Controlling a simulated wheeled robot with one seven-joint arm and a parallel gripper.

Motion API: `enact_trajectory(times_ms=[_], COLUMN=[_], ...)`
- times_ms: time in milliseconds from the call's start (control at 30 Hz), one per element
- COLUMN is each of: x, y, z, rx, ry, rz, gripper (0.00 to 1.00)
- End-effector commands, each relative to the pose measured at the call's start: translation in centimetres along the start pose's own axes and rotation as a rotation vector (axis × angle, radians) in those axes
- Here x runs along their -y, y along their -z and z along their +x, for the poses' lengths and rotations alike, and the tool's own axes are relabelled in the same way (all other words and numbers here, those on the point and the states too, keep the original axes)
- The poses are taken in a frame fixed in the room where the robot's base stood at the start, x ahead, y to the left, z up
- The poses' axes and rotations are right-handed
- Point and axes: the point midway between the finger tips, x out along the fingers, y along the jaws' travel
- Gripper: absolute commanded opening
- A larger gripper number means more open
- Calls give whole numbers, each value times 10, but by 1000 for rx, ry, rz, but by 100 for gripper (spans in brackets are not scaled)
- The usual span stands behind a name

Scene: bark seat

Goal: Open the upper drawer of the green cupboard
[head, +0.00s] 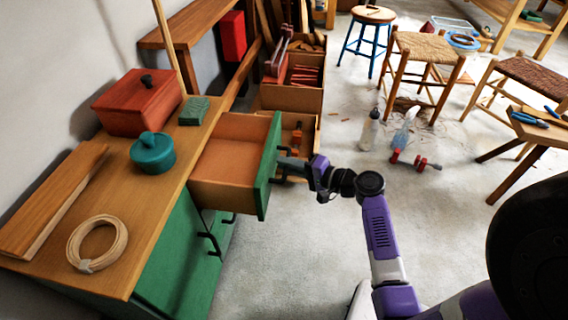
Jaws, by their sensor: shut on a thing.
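The green cupboard (182,259) has a wooden top and stands at the left in the head view. Its upper drawer (221,169) is pulled well out, showing a bare, empty wooden inside behind a green front (267,178). My gripper (287,162) is at the outer face of that front, shut on the drawer's handle, which is mostly hidden by the fingers. Lower on the cupboard, dark handles (211,243) show on the closed green fronts.
On the cupboard top are a red box (138,101), a teal pot (152,152), a green block (194,110), a coil (97,244) and boards (50,200). Wooden crates (294,93) stand behind the drawer. Bottles (370,130) and stools (425,50) stand beyond my arm. The near floor (285,270) is clear.

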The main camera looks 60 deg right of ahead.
Motion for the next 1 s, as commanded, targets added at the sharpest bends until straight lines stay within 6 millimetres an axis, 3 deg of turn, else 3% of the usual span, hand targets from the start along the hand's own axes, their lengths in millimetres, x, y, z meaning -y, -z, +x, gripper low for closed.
enact_trajectory(times_ms=[67,100,200,567,1000], x=[0,0,0,0,1], y=[0,0,0,0,0], z=[0,0,0,-5,-69], rx=[-1,-1,-1,-2,-1], ry=[-1,-1,-1,-1,-2], rz=[0,0,0,1,1], gripper=[0,20,34,34,34])
